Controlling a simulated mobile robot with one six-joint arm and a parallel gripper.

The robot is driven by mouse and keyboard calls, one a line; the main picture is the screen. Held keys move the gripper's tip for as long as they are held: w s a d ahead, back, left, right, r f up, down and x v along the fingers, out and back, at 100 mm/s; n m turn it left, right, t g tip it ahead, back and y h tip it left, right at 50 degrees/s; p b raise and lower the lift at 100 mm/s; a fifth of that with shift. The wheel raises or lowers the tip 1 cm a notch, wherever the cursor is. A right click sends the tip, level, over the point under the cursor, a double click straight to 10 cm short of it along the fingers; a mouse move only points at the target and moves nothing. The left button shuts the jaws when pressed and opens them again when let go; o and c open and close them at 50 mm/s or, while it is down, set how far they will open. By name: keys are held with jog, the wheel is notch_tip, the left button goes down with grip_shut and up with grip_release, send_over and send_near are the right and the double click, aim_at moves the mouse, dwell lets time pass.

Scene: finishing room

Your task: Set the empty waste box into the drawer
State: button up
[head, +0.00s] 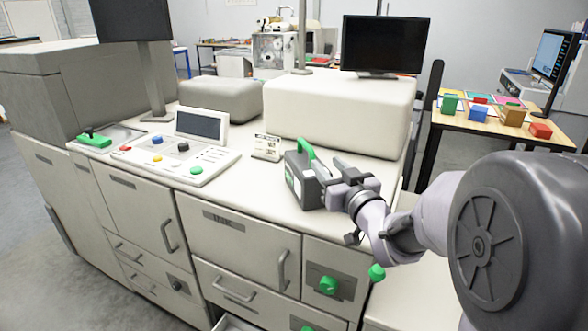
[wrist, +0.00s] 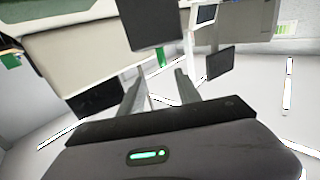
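The waste box (head: 302,181), dark grey with a green handle (head: 305,152) and a pale label, stands upright on the white machine top near its front edge. My gripper (head: 328,170) is just right of it, fingers pointing left towards it. In the wrist view, which is upside down, my gripper (wrist: 160,82) has its fingers apart. The dark box (wrist: 150,24) and its green handle (wrist: 161,55) show beyond the fingertips, in line with the gap. I see no contact. An open drawer (head: 232,323) shows only partly at the bottom edge; its inside is mostly hidden.
A small sign (head: 267,147) and a control panel (head: 180,160) lie left of the box. A large white cover (head: 338,112) with a monitor (head: 384,45) rises behind. Green knobs (head: 328,285) stick out of the front below. A table (head: 490,125) with coloured blocks stands at right.

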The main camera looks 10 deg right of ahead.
aim_at(302, 141)
jog(key=w+a, duration=0.1)
jog(key=w, duration=0.4)
jog(key=w+a+b, duration=0.1)
jog(key=w, duration=0.3)
jog(key=w+a+b, duration=0.1)
jog(key=w, duration=0.4)
jog(key=shift+w+a+f, duration=0.2)
jog(key=shift+w+a, duration=0.1)
jog(key=shift+s+r, duration=0.1)
jog(key=shift+c, duration=0.2)
grip_shut()
